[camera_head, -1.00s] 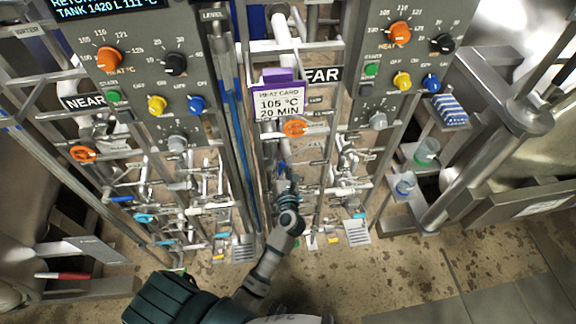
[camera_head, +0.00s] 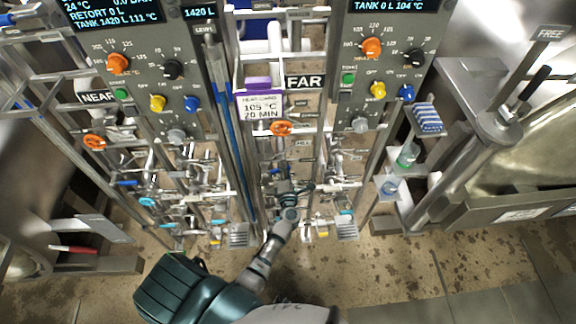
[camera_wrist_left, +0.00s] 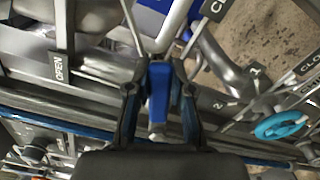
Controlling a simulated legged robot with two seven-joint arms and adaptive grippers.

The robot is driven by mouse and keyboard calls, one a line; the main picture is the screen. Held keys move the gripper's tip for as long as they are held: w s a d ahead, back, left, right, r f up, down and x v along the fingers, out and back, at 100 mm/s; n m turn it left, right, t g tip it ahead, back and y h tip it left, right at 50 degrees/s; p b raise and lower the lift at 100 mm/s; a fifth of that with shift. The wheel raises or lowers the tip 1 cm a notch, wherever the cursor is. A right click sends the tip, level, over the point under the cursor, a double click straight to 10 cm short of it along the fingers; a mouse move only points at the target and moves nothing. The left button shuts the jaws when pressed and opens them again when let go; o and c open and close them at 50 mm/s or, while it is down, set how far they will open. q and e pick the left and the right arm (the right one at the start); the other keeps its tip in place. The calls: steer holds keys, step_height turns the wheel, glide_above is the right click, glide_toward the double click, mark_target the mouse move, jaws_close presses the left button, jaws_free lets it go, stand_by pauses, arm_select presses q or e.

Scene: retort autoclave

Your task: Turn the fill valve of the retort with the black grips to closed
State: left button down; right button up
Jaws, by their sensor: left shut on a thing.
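My left gripper (camera_wrist_left: 160,85) is shut on a blue valve lever (camera_wrist_left: 158,100) in the left wrist view, with one dark finger on each side. An OPEN tag (camera_wrist_left: 58,67) stands left of the lever there, and a CLOSED tag, cut off, shows at the upper right. In the head view my left gripper (camera_head: 284,190) is among the pipes under the FAR sign (camera_head: 305,81); it hides the lever there. The right-hand retort has a black grip (camera_head: 534,84); the left-hand one has a red grip (camera_head: 72,249). My right gripper is not in view.
A turquoise handwheel (camera_wrist_left: 281,125) is to the right of my gripper. An orange handwheel (camera_head: 281,128) and a purple-topped heat card (camera_head: 260,104) are above it. Shelves with bottles (camera_head: 408,155) stand at the right. Pipes crowd close around; open floor (camera_head: 400,270) lies in front.

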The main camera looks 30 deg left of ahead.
arm_select(q)
steer(key=shift+w+d+f+m, duration=0.15)
steer(key=shift+d+f+m, duration=0.15)
steer(key=shift+f+m, duration=0.45)
step_height(320, 180, down, 2)
steer(key=m, duration=0.3)
steer(key=shift+d, duration=0.1)
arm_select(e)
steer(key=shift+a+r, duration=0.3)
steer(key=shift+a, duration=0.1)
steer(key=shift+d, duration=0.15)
arm_select(q)
steer(key=c, duration=1)
jaws_free()
steer(key=shift+w, duration=0.1)
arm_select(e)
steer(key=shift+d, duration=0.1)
arm_select(q)
steer(key=v, duration=1.2)
